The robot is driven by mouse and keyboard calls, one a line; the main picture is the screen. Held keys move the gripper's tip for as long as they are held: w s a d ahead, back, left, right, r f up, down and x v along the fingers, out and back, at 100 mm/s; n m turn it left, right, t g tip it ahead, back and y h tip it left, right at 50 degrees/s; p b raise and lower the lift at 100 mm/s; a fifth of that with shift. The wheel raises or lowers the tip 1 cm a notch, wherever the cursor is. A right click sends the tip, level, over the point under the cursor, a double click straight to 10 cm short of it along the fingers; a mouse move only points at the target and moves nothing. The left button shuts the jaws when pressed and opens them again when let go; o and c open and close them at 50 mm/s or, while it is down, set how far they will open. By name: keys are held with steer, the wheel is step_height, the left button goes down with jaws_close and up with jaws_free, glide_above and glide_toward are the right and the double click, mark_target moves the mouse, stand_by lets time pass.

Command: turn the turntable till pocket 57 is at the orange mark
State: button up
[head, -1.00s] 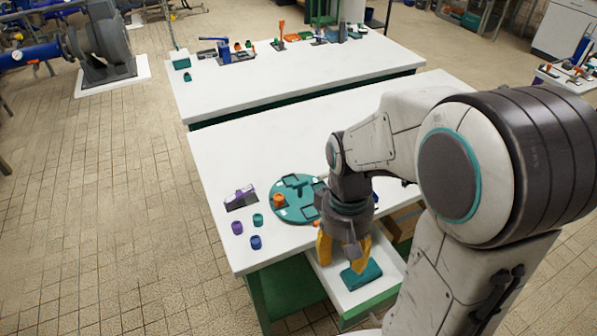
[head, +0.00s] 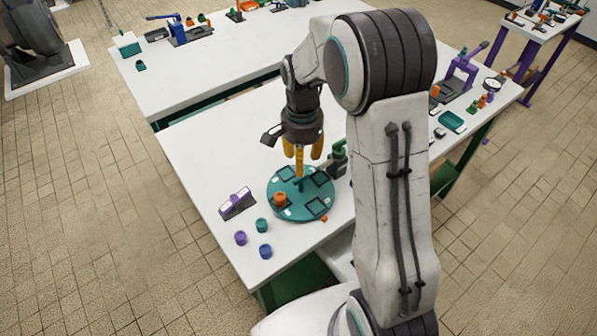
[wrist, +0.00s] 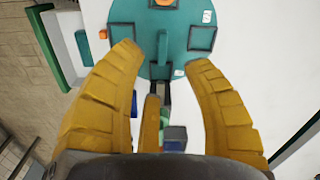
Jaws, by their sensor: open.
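The teal turntable (head: 296,212) lies on the near white table in the head view. It has several dark square pockets with white labels, too small to read. A raised teal bar (head: 300,184) stands near its middle; an orange round piece (head: 280,199) sits on its left side. A small orange piece (head: 324,218), perhaps the orange mark, is at its front right edge. My gripper (head: 300,165) is open and empty above the far part of the turntable. In the wrist view the turntable (wrist: 185,50) shows beyond the spread yellow fingers, with an orange block (wrist: 103,34) beside it.
A purple-and-grey holder (head: 237,204) stands left of the turntable. Purple (head: 240,238), teal (head: 262,225) and blue (head: 265,252) round pieces are at the front left. A dark green device (head: 338,160) stands close behind it at right. The table's far left is clear.

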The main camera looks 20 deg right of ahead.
mark_target(302, 178)
steer(key=m, duration=0.2)
steer(key=shift+m, duration=0.4)
steer(key=shift+s+f+m, duration=0.1)
steer(key=shift+f+m, duration=0.15)
steer(key=shift+m, duration=0.05)
steer(key=shift+f, duration=3.4)
jaws_close()
